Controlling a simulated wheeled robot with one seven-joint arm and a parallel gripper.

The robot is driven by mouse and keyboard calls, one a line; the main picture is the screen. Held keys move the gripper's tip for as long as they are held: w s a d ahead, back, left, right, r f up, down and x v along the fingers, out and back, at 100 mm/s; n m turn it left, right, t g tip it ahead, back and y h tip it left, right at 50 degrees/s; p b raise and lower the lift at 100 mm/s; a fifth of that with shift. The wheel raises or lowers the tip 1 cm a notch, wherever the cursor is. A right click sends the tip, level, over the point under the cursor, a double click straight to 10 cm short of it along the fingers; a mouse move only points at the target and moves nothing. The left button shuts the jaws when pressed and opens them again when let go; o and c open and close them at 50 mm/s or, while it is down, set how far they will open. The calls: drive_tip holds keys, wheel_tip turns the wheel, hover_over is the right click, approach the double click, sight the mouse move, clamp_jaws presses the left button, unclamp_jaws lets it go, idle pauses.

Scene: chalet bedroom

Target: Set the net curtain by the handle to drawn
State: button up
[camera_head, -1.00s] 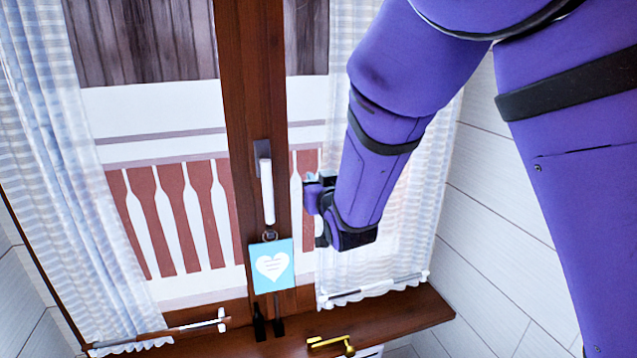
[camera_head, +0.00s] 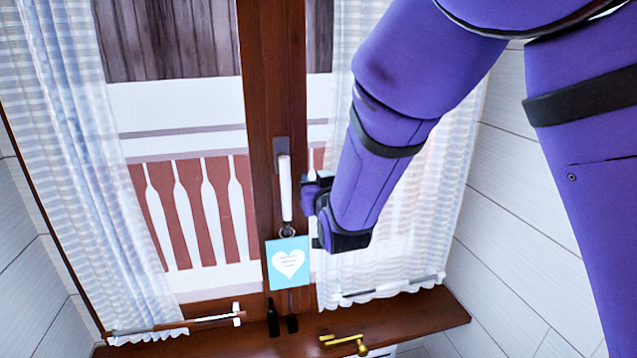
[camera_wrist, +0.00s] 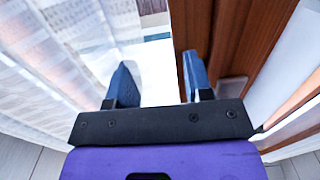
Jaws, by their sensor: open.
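A white net curtain hangs on each side of the window: the left one (camera_head: 75,150) is gathered at the far left, and the right one (camera_head: 425,200) is partly behind my arm. The white window handle (camera_head: 286,190) stands upright on the brown middle post. My gripper (camera_head: 314,190) is just right of that handle in the head view, with its tips hard to make out. In the wrist view, my gripper's two fingers (camera_wrist: 158,82) are apart with nothing held between them. Net curtain (camera_wrist: 50,60) fills the left of that view, and brown wooden frame is beside the right finger.
A blue card with a heart (camera_head: 288,262) hangs below the handle. Thin rods with pale ends lie along the curtain bottoms, one at left (camera_head: 236,314). A brass latch (camera_head: 345,342) is on the brown sill (camera_head: 410,318). A white plank wall is at right.

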drive_tip(key=shift+s, duration=0.1)
drive_tip(key=v, duration=1)
drive_tip(key=shift+s, duration=0.3)
drive_tip(key=shift+d, duration=0.15)
